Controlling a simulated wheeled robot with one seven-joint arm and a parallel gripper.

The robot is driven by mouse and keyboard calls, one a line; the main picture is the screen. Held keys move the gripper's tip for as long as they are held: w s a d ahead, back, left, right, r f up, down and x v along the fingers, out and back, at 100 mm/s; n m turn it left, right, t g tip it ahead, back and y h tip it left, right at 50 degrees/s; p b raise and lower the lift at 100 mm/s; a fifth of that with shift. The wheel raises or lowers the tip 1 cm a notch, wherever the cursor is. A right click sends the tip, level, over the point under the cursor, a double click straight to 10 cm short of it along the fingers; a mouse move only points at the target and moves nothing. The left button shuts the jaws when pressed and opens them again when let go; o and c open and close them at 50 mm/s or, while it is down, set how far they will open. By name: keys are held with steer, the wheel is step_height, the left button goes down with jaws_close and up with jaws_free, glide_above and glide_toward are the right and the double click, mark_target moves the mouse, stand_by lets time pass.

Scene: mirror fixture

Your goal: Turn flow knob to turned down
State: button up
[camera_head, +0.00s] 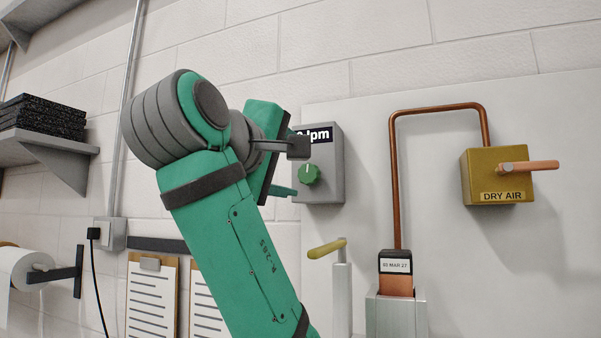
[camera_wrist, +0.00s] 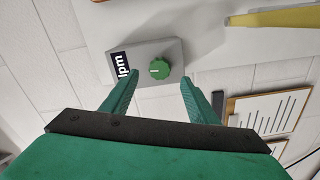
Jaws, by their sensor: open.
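The flow knob (camera_head: 309,174) is a round green knob with a pale pointer line, on the front of a grey box (camera_head: 328,165) fixed to the wall panel. A black label ending in "lpm" sits above it, partly hidden by my gripper in the head view. In the wrist view the knob (camera_wrist: 159,70) lies ahead of my gripper, roughly between the lines of its fingers. My gripper (camera_head: 290,168) is open and empty beside the box. In the wrist view its two green fingers (camera_wrist: 158,95) are spread, with the knob beyond their tips. No contact with the knob shows.
A copper pipe (camera_head: 394,180) runs right of the box to a brass "DRY AIR" block (camera_head: 480,178) with a lever. A yellow-handled lever (camera_head: 327,247) stands below the box. Clipboards (camera_head: 152,300) hang at lower left. The panel between box and pipe is bare.

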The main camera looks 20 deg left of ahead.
steer(key=s, duration=0.4)
steer(key=shift+a, duration=0.35)
steer(key=shift+d, duration=0.15)
stand_by(0.3)
